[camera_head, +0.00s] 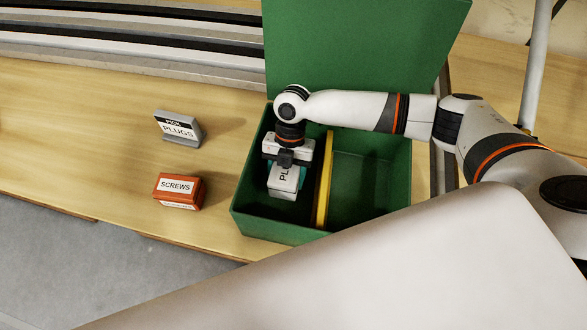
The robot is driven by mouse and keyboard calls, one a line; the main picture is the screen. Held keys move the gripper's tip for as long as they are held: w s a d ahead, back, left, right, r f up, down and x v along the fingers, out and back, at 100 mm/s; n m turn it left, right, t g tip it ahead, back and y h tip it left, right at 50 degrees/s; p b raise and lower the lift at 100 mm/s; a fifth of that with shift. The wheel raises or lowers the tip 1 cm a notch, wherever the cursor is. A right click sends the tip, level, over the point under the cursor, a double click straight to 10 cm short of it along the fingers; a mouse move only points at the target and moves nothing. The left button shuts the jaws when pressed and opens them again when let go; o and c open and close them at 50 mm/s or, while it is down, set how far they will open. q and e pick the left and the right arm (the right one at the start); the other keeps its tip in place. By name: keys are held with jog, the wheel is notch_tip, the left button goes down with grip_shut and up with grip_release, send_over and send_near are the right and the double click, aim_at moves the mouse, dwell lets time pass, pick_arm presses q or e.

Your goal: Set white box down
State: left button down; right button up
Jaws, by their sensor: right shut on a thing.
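The white box (283,184) with black "PLU…" lettering is in the left compartment of the open green box (270,225). My right gripper (286,166) reaches down into that compartment and is shut on the white box. The gripper hides the upper part of the white box and part of its label. I cannot tell whether the white box touches the compartment floor. A yellow divider (324,180) stands just to the right of the white box. My left gripper is not in view.
The green lid (360,45) stands open at the back. The right compartment looks empty. Metal rails (130,35) run along the back.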

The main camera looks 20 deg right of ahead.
notch_tip(320, 180, down, 4)
jog(key=shift+p, duration=0.35)
jog(key=shift+f, duration=0.2)
jog(key=shift+f, duration=0.25)
jog(key=o, duration=1.2)
jog(key=shift+r, duration=0.1)
